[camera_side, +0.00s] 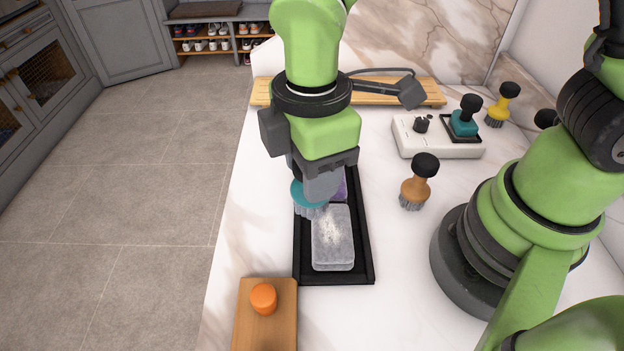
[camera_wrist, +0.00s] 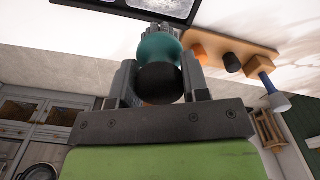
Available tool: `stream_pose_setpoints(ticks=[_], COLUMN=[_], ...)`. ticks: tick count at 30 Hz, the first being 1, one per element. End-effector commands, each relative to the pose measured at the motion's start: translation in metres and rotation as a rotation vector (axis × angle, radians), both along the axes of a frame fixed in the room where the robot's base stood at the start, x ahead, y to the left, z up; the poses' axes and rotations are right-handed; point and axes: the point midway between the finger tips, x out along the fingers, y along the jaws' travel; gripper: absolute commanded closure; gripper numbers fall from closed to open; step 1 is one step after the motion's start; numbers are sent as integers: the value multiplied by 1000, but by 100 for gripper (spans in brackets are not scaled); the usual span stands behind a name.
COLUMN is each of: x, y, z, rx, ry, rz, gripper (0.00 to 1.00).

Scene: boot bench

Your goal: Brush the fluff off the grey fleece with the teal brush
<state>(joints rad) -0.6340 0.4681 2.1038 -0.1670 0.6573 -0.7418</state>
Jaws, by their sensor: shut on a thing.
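The grey fleece (camera_side: 332,240) is a folded pad lying in a black tray (camera_side: 367,262), with pale fluff on its upper middle. The teal brush (camera_side: 308,196) has grey bristles pointing down and sits at the far left end of the fleece. In the wrist view the brush (camera_wrist: 158,46) shows its teal body and dark round knob. My gripper (camera_wrist: 158,82) is shut on the knob. In the side view my gripper (camera_side: 322,185) hides most of the brush's top. I cannot tell whether the bristles touch the fleece. A purple thing (camera_side: 341,190) is partly hidden behind my gripper.
A wooden board (camera_side: 247,318) with an orange knob (camera_side: 263,298) is in front. A brown brush (camera_side: 418,183) stands right of the tray. A white block (camera_side: 410,143) with a teal-bodied piece (camera_side: 464,122) and a yellow brush (camera_side: 503,104) are behind. Counter between tray and brown brush is clear.

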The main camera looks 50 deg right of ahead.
Motion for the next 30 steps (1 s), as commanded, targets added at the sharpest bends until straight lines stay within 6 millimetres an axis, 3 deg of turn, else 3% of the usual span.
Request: stream_pose_setpoints(ticks=[3,8,30], x=[-1,-1,-2], y=[-1,-1,-1], z=[16,13,-52], rx=[2,-2,-3], ry=[-3,3,4], rz=[0,0,0], gripper=[82,82,82])
